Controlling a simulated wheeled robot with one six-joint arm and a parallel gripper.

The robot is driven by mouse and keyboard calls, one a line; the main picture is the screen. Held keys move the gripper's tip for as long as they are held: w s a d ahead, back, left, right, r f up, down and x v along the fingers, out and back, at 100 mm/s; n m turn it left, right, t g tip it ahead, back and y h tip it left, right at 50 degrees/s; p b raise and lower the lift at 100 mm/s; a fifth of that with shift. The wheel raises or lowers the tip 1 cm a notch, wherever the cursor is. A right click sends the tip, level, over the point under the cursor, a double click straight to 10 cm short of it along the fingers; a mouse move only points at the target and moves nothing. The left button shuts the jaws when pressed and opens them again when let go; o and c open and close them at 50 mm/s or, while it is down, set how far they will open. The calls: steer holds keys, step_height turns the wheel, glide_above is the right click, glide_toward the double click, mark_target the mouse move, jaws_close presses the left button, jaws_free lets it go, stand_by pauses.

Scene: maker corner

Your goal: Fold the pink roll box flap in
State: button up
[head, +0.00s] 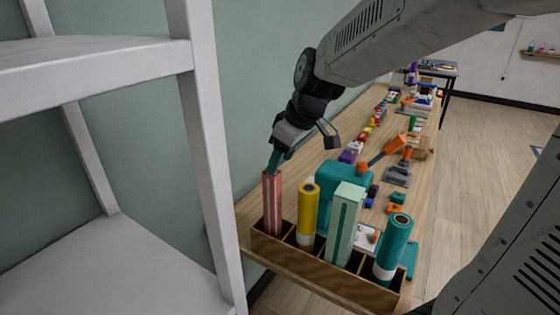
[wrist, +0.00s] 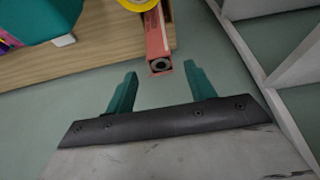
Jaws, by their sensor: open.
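The pink roll box (head: 272,205) stands upright in the leftmost compartment of a wooden rack (head: 325,268). My gripper (head: 273,163) is at its top end in the head view, with teal fingers pointing down. In the wrist view my gripper (wrist: 160,69) is open, one finger to each side of the end of the pink box (wrist: 156,38), with nothing held. That end shows a dark round roll core inside the box. A thin pink edge lies beside the core; I cannot tell clearly how the flap stands.
A yellow roll (head: 307,212), a pale green box (head: 345,222) and a teal roll (head: 393,248) stand in the other compartments. A white shelf unit (head: 205,130) is close on the left. Tools and small parts cover the wooden bench (head: 330,150) behind the rack.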

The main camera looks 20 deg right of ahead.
steer(key=v, duration=0.6)
steer(key=shift+r, duration=0.2)
steer(key=shift+s+d, duration=0.1)
steer(key=shift+s, duration=0.05)
